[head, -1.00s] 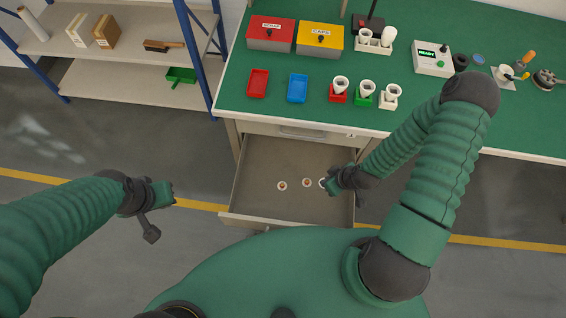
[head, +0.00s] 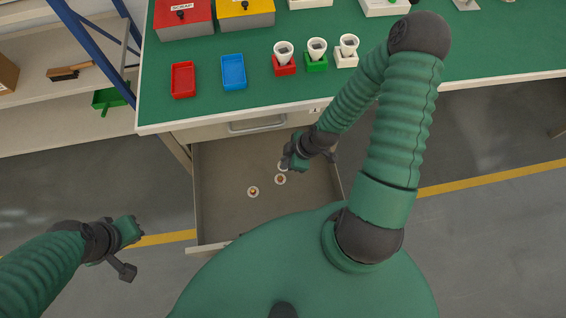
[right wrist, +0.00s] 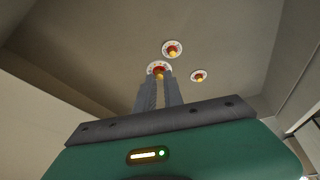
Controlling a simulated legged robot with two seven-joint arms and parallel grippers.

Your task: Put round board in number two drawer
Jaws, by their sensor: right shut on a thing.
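Three small round boards show in the open drawer (head: 215,225), pale discs with red and yellow centres. One round board (right wrist: 159,69) is between the fingertips of my right gripper (right wrist: 160,76), which is shut on it. In the head view, this right gripper (head: 289,165) reaches down into the drawer and partly hides that board. The other two boards (head: 253,192) (head: 280,179) lie on the drawer floor beside it. My left gripper (head: 130,232) is left of the drawer, away from the boards; its finger opening is unclear. No drawer number is readable.
The green bench (head: 204,118) is above the drawer. It carries a red tray (head: 183,80), a blue tray (head: 233,72), several cups in coloured holders, and red and yellow boxes. Shelving (head: 60,120) stands at left. Much of the drawer floor is bare.

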